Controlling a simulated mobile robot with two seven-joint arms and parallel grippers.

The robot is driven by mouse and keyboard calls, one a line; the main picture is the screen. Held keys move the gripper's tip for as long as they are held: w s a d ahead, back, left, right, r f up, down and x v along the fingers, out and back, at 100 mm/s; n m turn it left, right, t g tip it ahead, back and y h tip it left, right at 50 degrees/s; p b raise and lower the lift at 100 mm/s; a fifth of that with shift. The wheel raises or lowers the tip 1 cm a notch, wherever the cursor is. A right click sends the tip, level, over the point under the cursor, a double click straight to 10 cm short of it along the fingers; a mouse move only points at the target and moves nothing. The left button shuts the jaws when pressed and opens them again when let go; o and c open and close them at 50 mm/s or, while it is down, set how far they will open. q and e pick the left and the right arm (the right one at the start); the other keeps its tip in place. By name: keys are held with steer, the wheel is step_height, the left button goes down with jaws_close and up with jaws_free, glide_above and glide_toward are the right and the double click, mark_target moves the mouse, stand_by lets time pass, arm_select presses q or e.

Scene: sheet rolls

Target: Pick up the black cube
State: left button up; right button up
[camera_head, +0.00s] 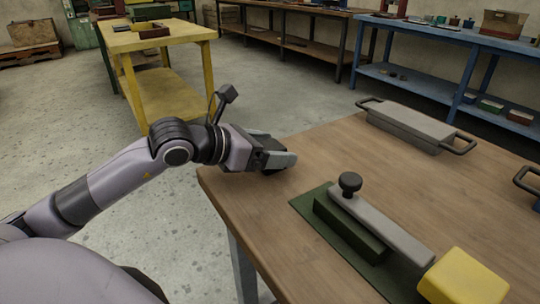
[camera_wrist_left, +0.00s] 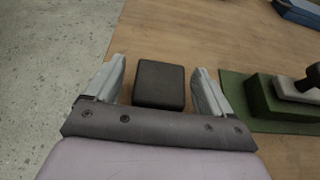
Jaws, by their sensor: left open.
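The black cube (camera_wrist_left: 159,84) sits on the wooden table near its left edge, in the left wrist view. My left gripper (camera_wrist_left: 160,85) is open, with one finger on each side of the cube and visible gaps between. My right gripper is in neither view.
On the wooden table (camera_head: 260,205), a green mat (camera_head: 305,205) carries a green block (camera_head: 345,228) and a grey bar with a black knob (camera_head: 349,184). A yellow block (camera_head: 463,278) is at the front right. A grey case with handles (camera_head: 410,124) lies at the back.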

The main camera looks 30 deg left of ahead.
arm_select(q)
steer(key=c, duration=1.1)
steer(key=shift+r, duration=0.15)
